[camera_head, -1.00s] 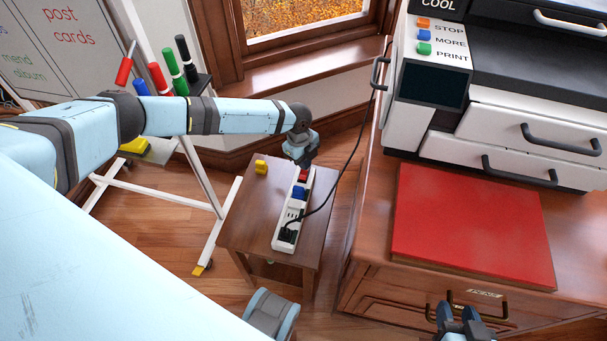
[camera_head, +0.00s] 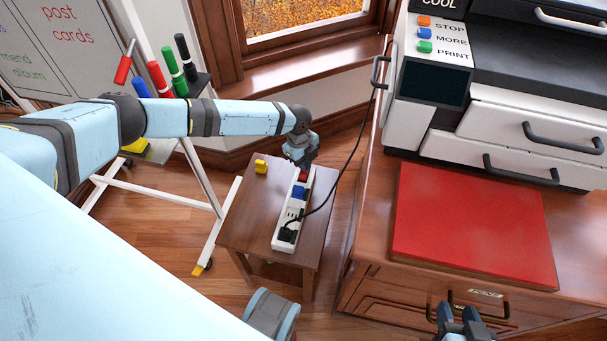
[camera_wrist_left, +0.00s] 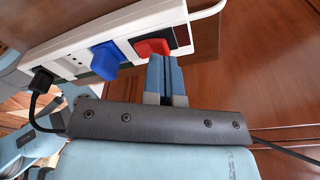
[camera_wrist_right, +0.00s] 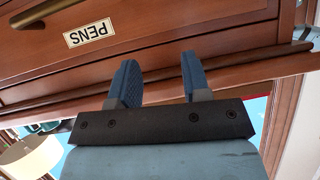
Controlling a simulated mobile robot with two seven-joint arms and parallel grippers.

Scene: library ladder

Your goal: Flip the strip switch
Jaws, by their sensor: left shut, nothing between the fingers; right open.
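The white power strip (camera_head: 281,233) lies on the small wooden side table. The left wrist view shows its end (camera_wrist_left: 150,18) close up. A black plug (camera_wrist_left: 42,80), a blue plug (camera_wrist_left: 105,60) and a red piece (camera_wrist_left: 150,46) sit along it. A dark red patch in a black surround (camera_wrist_left: 182,36) lies beside the red piece; I cannot tell which part is the switch. My left gripper (camera_head: 304,164) is shut and empty, its fingertips (camera_wrist_left: 164,58) right at the red piece; contact is unclear. My right gripper (camera_head: 461,312) is open and empty, by the desk drawer (camera_wrist_right: 140,30).
A yellow block (camera_head: 261,166) sits on the side table (camera_head: 252,215) left of the strip. The black cord (camera_head: 345,165) rises from the strip past the desk. A whiteboard stand (camera_head: 215,230) is at left. A red pad (camera_head: 470,225) lies on the desk at right.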

